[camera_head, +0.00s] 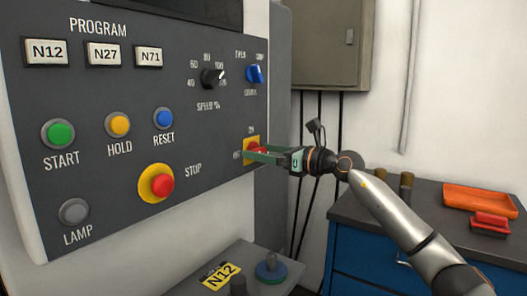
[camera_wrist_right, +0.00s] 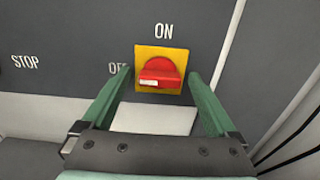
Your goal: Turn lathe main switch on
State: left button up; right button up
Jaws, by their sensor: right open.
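The lathe main switch is a red rotary knob (camera_wrist_right: 161,73) on a yellow square plate (camera_wrist_right: 171,51), with ON printed above and OFF to its left. The knob's white mark is at its left end, toward OFF. In the head view the switch plate (camera_head: 250,142) is at the lower right of the dark control panel. My right gripper (camera_head: 249,154) is open in front of the switch, its green fingers either side of the knob. I cannot tell whether they touch it. The fingers partly hide the switch in the head view. My left gripper is not in view.
The panel (camera_head: 110,145) also carries a yellow-ringed STOP button (camera_head: 161,183), several coloured buttons and a speed dial (camera_head: 212,78).

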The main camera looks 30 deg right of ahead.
jog(key=c, duration=1.4)
